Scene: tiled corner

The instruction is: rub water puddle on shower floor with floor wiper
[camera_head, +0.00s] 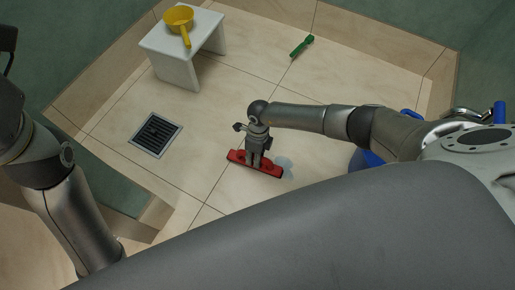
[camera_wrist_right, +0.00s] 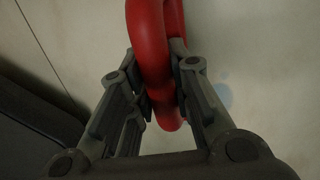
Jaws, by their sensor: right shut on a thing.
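The red floor wiper (camera_head: 272,170) is down at the tiled shower floor, its long head lying at a slant. My right gripper (camera_head: 254,158) is above the wiper and shut on it. In the right wrist view the fingers of my right gripper (camera_wrist_right: 163,80) close around the red handle (camera_wrist_right: 148,40). The water puddle (camera_head: 287,167) is a small bluish patch just right of the wiper head, partly covered by it. A faint part of it shows right of the fingers in the wrist view (camera_wrist_right: 222,94). My left arm shows at the left, but its gripper is out of view.
A square floor drain (camera_head: 155,134) lies left of the wiper. A white stool (camera_head: 178,68) with a yellow scoop (camera_head: 180,18) stands at the back left. A green brush (camera_head: 302,46) lies at the back. A blue object (camera_head: 368,158) is partly hidden behind my right arm. Low ledges border the floor.

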